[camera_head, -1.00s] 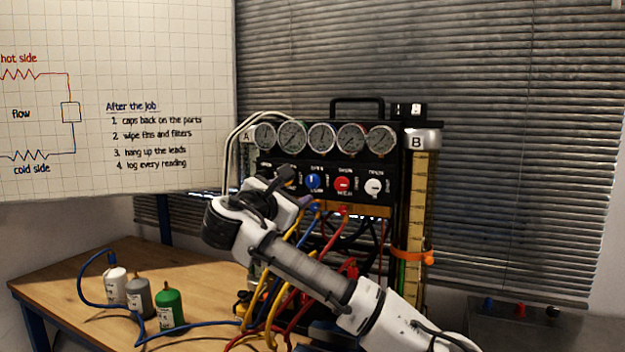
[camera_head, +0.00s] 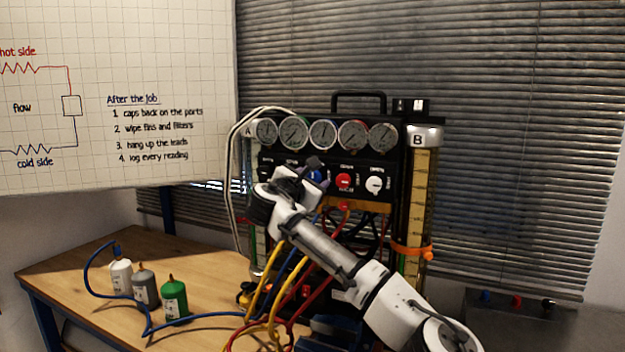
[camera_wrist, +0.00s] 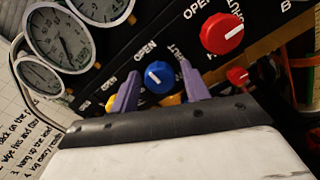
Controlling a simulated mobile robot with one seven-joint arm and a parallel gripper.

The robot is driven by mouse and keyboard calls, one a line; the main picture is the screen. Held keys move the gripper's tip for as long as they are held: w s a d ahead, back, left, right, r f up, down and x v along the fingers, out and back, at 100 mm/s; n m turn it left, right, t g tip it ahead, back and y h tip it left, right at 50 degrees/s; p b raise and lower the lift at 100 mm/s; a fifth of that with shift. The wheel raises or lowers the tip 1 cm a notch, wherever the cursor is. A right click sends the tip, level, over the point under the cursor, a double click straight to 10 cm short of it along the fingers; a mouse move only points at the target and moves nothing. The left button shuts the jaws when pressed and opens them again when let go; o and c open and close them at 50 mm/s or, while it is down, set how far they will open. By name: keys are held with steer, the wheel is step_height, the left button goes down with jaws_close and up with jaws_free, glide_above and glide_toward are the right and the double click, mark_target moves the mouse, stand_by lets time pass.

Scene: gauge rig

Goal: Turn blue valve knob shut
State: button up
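The blue valve knob (camera_wrist: 158,77) shows in the wrist view between the two purple fingers of my gripper (camera_wrist: 157,88). A white pointer line on it runs up and down, slightly tilted, and the word OPEN is printed above and to the left of it. The fingers are apart, one on each side of the knob, with a visible gap on both sides. In the head view the blue knob (camera_head: 316,175) is partly hidden behind my gripper (camera_head: 318,172), which is in front of the gauge panel (camera_head: 284,164).
A red knob (camera_wrist: 222,33) is just right of the blue one, and a white knob (camera_head: 374,185) is further right. Gauges (camera_head: 322,134) line the panel top. Yellow, blue and red hoses (camera_head: 311,283) hang below. Small bottles (camera_head: 174,299) stand on the table at left.

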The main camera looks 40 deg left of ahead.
steer(key=c, duration=0.8)
steer(key=shift+o, duration=0.2)
steer(key=shift+m, duration=0.5)
steer(key=shift+m+b, duration=1.25)
steer(key=shift+m, duration=7.45)
steer(key=o, duration=1)
steer(key=shift+c, duration=0.2)
